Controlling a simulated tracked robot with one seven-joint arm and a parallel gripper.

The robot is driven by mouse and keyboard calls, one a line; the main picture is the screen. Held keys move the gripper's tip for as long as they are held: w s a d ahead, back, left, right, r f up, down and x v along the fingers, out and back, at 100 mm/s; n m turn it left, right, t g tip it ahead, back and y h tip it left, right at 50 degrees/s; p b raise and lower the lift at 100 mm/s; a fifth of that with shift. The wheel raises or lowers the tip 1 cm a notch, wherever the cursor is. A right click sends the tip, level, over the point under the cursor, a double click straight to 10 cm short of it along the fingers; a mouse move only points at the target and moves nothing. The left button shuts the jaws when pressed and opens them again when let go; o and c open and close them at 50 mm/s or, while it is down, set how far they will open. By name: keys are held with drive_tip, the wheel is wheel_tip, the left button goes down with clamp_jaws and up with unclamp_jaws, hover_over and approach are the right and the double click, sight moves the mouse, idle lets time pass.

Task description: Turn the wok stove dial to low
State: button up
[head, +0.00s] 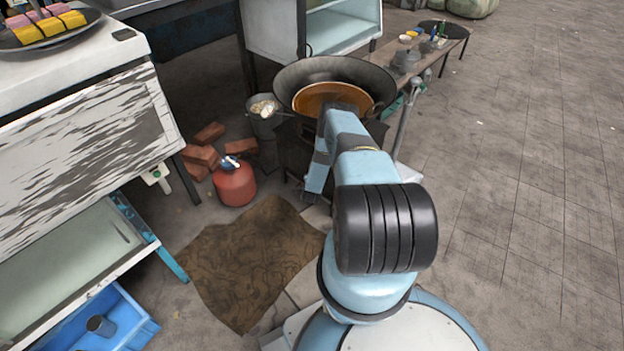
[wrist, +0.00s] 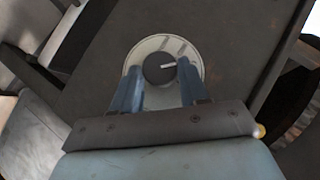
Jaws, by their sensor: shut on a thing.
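The wok (head: 343,73) sits on a dark stove (head: 296,150) in the head view, with brown liquid in it. The stove dial (wrist: 158,69) shows in the wrist view as a dark round knob with a light pointer mark, on a pale round plate (wrist: 150,45) on the dark stove panel (wrist: 215,30). The pointer mark points to the right in that view. My gripper (wrist: 160,76) has its two blue fingers on either side of the knob, shut on it. In the head view my arm hides the dial and most of the stove front.
A red gas canister (head: 235,183) and bricks (head: 203,150) stand on the floor left of the stove. A metal bucket (head: 264,115) is beside the wok. A brown mat (head: 245,262) lies in front. Open paving (head: 530,200) is at the right.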

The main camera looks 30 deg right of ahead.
drive_tip(key=o, duration=0.7)
drive_tip(key=shift+s+d+f, duration=0.15)
drive_tip(key=shift+s+f, duration=0.25)
drive_tip(key=o, duration=0.3)
drive_tip(key=shift+w+r, duration=0.1)
drive_tip(key=shift+o, duration=0.2)
drive_tip(key=shift+w, duration=0.1)
drive_tip(key=shift+r, duration=0.1)
drive_tip(key=v, duration=1.3)
drive_tip(key=shift+s+a, duration=0.25)
drive_tip(key=shift+s, duration=0.05)
drive_tip(key=shift+r, duration=0.15)
